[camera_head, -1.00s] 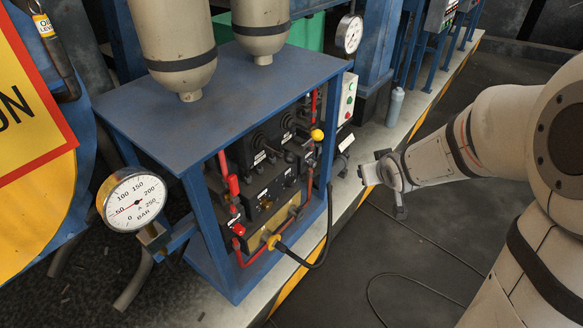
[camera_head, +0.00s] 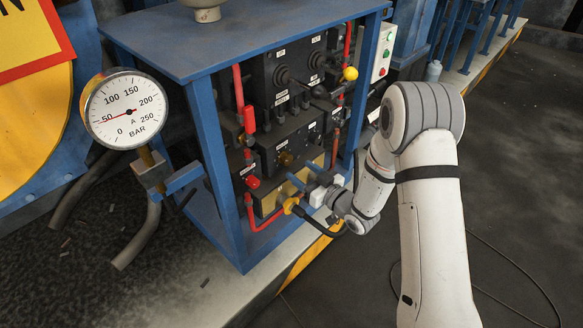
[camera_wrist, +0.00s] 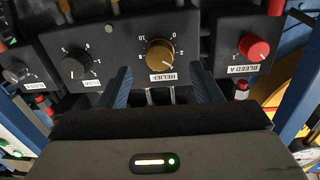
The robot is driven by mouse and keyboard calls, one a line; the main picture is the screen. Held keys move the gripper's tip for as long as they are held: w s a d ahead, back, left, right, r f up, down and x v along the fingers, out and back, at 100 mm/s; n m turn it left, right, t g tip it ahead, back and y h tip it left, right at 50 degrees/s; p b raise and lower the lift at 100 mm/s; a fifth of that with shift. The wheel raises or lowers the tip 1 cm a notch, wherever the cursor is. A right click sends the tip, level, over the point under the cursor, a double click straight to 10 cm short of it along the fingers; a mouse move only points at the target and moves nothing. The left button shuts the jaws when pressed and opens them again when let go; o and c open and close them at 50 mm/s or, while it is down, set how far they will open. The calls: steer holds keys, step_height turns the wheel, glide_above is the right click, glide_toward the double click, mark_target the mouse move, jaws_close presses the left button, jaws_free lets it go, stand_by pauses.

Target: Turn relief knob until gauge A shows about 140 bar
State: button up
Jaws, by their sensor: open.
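Gauge A (camera_head: 125,111) is a round white dial at the left of the head view. Its red needle points at about 50 bar. The relief knob (camera_wrist: 160,55) is brass-coloured, above a RELIEF label that appears upside down in the wrist view. It also shows in the head view (camera_head: 285,158) on a dark panel. My gripper (camera_wrist: 163,84) is open, with its two blue fingers pointing at the panel either side of the knob's line. The knob appears beyond the fingertips and not gripped. In the head view my gripper (camera_head: 303,177) is low in front of the rack.
A red BLEED A knob (camera_wrist: 254,46) sits beside the relief knob. A black knob (camera_wrist: 75,66) is on the other side. Red pipes (camera_head: 240,95), a yellow ball handle (camera_head: 350,73) and a yellow hose coupling (camera_head: 290,204) are nearby. The blue frame (camera_head: 217,165) borders the panel.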

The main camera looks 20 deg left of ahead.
mark_target(289, 162)
steer(key=b+x, duration=0.1)
steer(key=x, duration=0.4)
steer(key=c, duration=0.9)
steer(key=shift+a, duration=0.15)
steer(key=shift+c, duration=0.4)
